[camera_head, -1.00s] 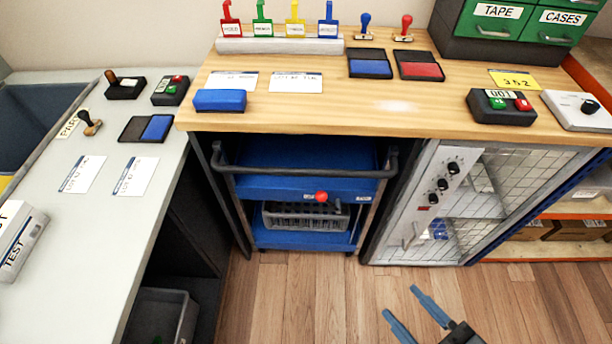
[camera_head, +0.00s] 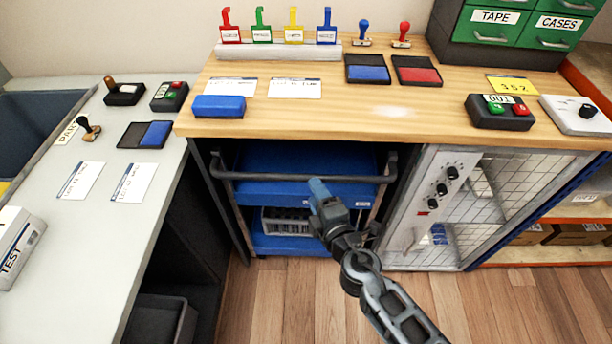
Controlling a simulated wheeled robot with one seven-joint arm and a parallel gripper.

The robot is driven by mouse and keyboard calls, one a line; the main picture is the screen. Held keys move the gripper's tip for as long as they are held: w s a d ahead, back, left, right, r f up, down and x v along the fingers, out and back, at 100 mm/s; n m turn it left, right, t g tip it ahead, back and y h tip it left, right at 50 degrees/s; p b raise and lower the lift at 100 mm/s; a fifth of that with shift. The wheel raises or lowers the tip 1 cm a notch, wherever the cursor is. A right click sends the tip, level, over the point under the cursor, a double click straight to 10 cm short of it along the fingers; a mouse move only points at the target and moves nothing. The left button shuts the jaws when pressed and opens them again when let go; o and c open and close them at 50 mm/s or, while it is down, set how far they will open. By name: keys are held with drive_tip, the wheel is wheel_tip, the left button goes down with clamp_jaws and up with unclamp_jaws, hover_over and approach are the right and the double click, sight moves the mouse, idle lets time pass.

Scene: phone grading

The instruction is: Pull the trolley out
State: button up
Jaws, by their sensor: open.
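The blue trolley (camera_head: 262,190) stands under the wooden workbench, between the grey counter and a mesh-fronted cabinet. Its dark handle bar (camera_head: 270,178) runs across the front, just below the bench edge. A grey basket (camera_head: 285,221) sits on the trolley's lower shelf. My gripper (camera_head: 318,188) is in front of the trolley, right of its middle, with its blue fingertips close to the handle bar in the picture. I cannot tell whether they touch the bar. The fingers overlap from this angle, and the gripper and arm hide the trolley's lower right part.
The wooden bench (camera_head: 400,125) overhangs the trolley. The mesh cabinet (camera_head: 490,200) with knobs is close on the right, and the grey counter (camera_head: 70,240) is on the left. The wooden floor (camera_head: 270,300) in front of the trolley is clear apart from my arm.

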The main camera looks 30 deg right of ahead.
sight(306, 177)
drive_tip(key=w, duration=0.2)
drive_tip(key=w+f, duration=0.1)
drive_tip(key=w, duration=0.4)
drive_tip(key=shift+w+d+f+b, duration=0.2)
drive_tip(key=shift+d+b, duration=0.1)
drive_tip(key=shift+d, duration=0.05)
clamp_jaws()
idle(0.3)
